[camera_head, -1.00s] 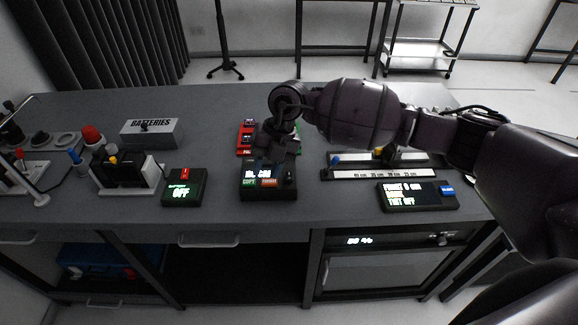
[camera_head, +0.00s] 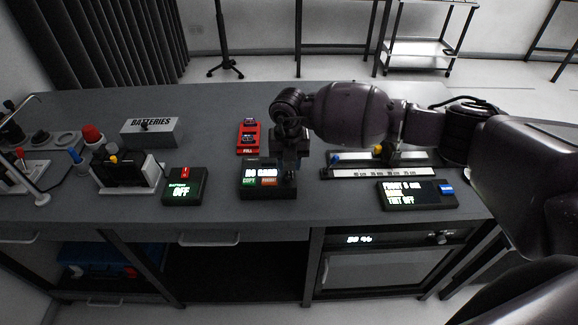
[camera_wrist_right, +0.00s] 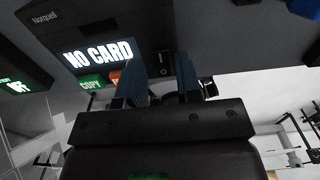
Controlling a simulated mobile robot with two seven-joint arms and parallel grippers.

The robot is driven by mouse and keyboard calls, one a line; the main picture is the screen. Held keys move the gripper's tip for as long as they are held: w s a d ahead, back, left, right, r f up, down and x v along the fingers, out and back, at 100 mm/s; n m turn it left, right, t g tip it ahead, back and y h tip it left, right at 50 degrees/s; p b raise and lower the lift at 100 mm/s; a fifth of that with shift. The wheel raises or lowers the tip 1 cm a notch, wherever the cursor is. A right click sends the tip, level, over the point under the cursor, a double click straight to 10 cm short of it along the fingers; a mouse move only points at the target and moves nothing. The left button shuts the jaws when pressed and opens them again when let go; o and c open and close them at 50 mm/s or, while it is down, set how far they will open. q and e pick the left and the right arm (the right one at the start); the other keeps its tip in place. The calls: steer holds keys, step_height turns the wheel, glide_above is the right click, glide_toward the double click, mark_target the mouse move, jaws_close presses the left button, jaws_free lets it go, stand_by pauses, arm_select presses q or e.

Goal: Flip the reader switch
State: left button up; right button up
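The reader (camera_head: 248,192) is a black box on the bench in the head view. Its screen says NO CARD, above a green COPY button and an orange-red button. It also shows in the right wrist view (camera_wrist_right: 100,22). My right gripper (camera_head: 287,172) points down at the reader's right end and covers the switch area in the head view. In the right wrist view its two fingers (camera_wrist_right: 160,78) stand apart over the dark right part of the reader. A small dark part shows between them; I cannot tell whether they touch it. My left gripper is out of view.
A battery box (camera_head: 184,187) reading OFF sits left of the reader. A red card holder (camera_head: 249,137) lies behind it. A ruler rail (camera_head: 385,173) and a display box (camera_head: 418,195) are to the right. A grey BATTERIES box (camera_head: 152,132) stands at the back left.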

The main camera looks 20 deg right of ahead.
steer(key=shift+f, duration=0.9)
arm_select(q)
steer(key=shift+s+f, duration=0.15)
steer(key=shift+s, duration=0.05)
